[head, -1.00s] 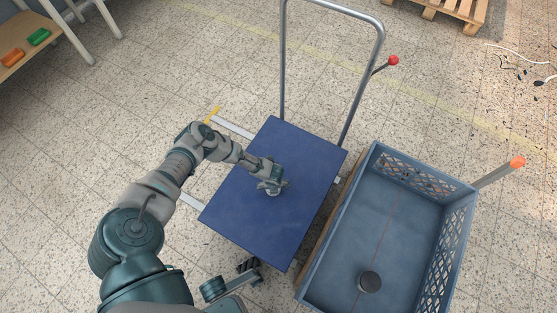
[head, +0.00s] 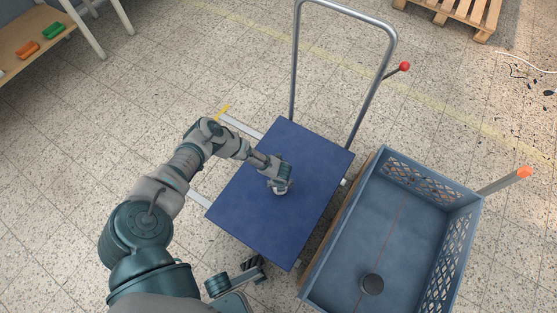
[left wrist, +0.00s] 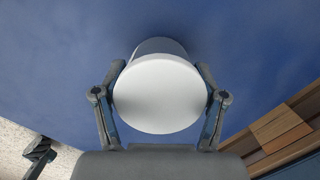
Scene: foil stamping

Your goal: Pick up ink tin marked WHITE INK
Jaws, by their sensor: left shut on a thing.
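A white round tin (left wrist: 160,95) fills the middle of the left wrist view, its plain pale top facing the camera. No lettering shows on it, so I cannot read a mark. My left gripper (left wrist: 160,100) is shut on it, with one finger on each side of its wall. In the head view my left gripper (head: 280,187) is low over the blue platform (head: 305,150) of a cart and mostly hides the tin. I cannot tell whether the tin touches the platform.
The cart's metal handle (head: 294,65) rises at the back. A bench (head: 20,50) with orange and green items is at the upper left.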

